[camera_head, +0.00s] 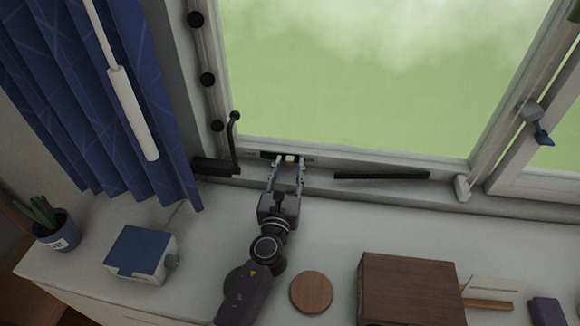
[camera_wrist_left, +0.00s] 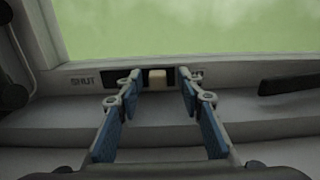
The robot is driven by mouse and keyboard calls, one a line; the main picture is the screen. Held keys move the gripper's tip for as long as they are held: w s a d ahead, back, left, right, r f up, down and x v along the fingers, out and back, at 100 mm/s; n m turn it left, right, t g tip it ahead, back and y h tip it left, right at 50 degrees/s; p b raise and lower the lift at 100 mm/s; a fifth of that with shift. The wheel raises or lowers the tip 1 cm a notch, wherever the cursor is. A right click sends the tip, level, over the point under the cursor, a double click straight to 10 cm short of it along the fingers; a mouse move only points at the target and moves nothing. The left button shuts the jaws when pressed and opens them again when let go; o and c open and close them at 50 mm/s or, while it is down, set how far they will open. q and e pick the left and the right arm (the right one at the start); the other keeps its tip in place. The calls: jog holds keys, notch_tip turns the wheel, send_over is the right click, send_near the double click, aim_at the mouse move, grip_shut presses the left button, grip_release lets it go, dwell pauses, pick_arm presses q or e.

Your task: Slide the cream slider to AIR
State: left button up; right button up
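The cream slider (camera_head: 289,158) is a small block in a dark slot on the lower window frame. In the left wrist view the cream slider (camera_wrist_left: 157,79) shows dark slot on both sides, with a SHUT label (camera_wrist_left: 84,82) to the left. Lettering at the right end is mostly hidden behind the right finger. My left gripper (camera_head: 287,166) is open, reaching to the frame, with one fingertip on each side of the slider. Gaps show between the fingers and the slider. My right gripper is not in view.
A black window handle (camera_head: 233,145) stands left of the slot. A dark bar (camera_head: 382,175) lies along the frame to the right. On the sill are a blue-and-white box (camera_head: 141,254), a potted plant (camera_head: 57,232), a wooden disc (camera_head: 311,292) and a brown box (camera_head: 410,290).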

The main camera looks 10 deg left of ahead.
pick_arm(q)
jog(key=s, duration=1.2)
jog(key=shift+d, duration=0.2)
